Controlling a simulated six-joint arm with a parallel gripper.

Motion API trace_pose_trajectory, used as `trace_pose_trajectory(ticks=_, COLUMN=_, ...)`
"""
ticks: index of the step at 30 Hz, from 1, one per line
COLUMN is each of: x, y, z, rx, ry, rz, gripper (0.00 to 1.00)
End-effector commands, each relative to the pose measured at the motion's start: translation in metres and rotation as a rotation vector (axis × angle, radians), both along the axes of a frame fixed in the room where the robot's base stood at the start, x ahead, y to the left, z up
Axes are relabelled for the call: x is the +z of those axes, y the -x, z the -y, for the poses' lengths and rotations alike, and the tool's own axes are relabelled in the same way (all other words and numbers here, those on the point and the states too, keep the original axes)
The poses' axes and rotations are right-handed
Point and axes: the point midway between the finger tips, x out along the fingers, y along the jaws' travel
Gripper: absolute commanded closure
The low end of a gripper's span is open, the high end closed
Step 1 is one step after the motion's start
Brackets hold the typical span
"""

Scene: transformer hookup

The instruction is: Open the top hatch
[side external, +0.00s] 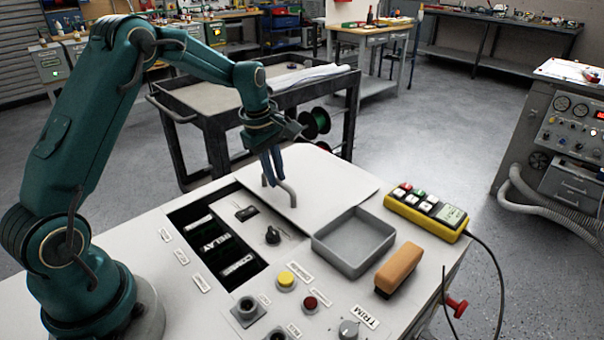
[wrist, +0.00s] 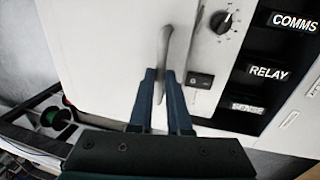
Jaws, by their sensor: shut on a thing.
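The top hatch (side external: 325,185) is a flat pale panel on the console top, beside the dark opening. It reaches toward the console's far edge. Its bent grey bar handle (side external: 289,194) stands up near the panel's left side. In the wrist view the handle (wrist: 166,45) runs between my fingers, over the pale panel (wrist: 95,50). My gripper (side external: 272,180) points down and is shut on the handle; the fingertips (wrist: 160,76) also show in the wrist view. The dark opening (side external: 187,218) is uncovered, with slots labelled RELAY and COMMS visible in the wrist view.
A black knob (side external: 272,236) and a small switch (side external: 246,213) sit between slots and hatch. A grey tray (side external: 353,243), an orange-brown block (side external: 399,268) and a yellow button box (side external: 427,212) lie to the right. A dark cart (side external: 215,125) stands behind.

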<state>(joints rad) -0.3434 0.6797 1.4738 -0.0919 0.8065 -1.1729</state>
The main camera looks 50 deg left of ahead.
Motion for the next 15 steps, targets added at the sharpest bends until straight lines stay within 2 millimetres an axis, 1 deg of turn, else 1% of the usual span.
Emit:
trace_pose_trajectory(ticks=1, x=0.0008, y=-0.0048, z=-0.0002, rx=0.0, ry=-0.003, rz=0.006, gripper=1.0)
trace_pose_trajectory(ticks=4, x=0.0011, y=-0.008, z=0.0001, rx=0.0, ry=-0.003, rz=0.006, gripper=1.0)
trace_pose_trajectory(ticks=14, x=0.0012, y=-0.0086, z=0.0003, rx=0.0, ry=-0.003, rz=0.006, gripper=1.0)
trace_pose_trajectory(ticks=15, x=0.0012, y=-0.0086, z=0.0004, rx=-0.001, ry=-0.002, rz=0.006, gripper=0.69)
